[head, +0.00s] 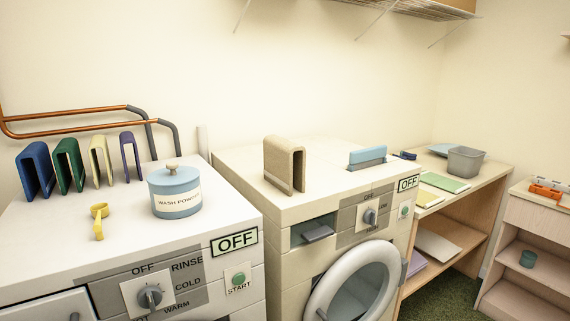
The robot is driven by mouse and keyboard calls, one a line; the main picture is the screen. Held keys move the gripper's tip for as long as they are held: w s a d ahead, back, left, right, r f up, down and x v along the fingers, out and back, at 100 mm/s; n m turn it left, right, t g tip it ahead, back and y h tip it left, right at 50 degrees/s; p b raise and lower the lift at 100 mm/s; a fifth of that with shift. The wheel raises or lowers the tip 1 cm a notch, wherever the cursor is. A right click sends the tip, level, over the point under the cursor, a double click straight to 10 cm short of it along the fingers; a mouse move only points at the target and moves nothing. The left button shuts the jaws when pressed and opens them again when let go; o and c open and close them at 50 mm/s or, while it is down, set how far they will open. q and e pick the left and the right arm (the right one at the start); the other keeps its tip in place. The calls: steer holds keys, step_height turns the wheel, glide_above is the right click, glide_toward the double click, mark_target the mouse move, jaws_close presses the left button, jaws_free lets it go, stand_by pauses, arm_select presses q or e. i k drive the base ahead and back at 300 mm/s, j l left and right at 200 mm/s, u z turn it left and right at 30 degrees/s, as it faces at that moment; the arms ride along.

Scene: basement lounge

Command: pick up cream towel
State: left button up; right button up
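A cream folded towel (99,160) stands upright on top of the left washing machine, near its back. It is third from the left in a row of folded towels, between a dark green towel (68,165) and a purple towel (131,157). A blue towel (35,171) stands at the row's left end. A larger tan folded piece (284,164) stands upright on the right machine. Neither of my grippers is in view.
A blue wash powder tub (175,192) and a yellow scoop (99,220) are on the left machine (165,236) in front of the towels. Copper pipes (65,127) run behind the row. A wooden shelf unit (490,186) holds a grey bin (465,161).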

mark_target(284, 160)
steer(key=i+l+u, duration=0.1)
steer(key=l, duration=0.35)
steer(key=i+l+u, duration=0.15)
steer(key=l, duration=0.35)
steer(key=i+l+u, duration=0.1)
steer(key=l, duration=0.4)
steer(key=i+l+u, duration=0.1)
steer(key=l, duration=0.45)
steer(key=i+j, duration=0.05)
steer(key=i, duration=0.05)
